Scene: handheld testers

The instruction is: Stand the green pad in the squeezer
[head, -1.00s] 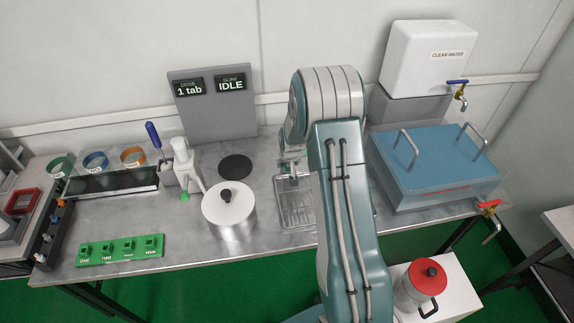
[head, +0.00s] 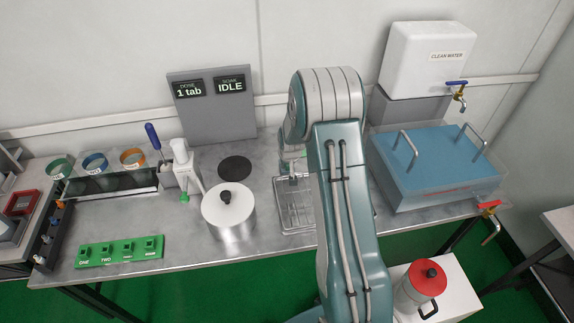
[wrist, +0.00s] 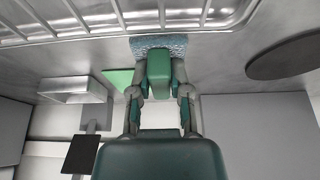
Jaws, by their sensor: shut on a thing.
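In the wrist view my gripper (wrist: 160,85) is shut on the green pad (wrist: 158,66), a green block with a textured blue-grey face at its far end. The pad is close to the wire tray (wrist: 85,27) at the top; whether they touch cannot be told. In the head view my arm hides most of the gripper and the pad, which are over or beside the wire tray (head: 297,222). I cannot clearly make out the squeezer; it may be partly behind my arm.
A lidded steel pot (head: 228,212) and a dark round disc (head: 235,168) lie left of the tray. A blue-lidded tank (head: 437,160) stands to the right. A green rack (head: 120,251) is at the front left. A green patch (wrist: 119,76) shows beside my gripper.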

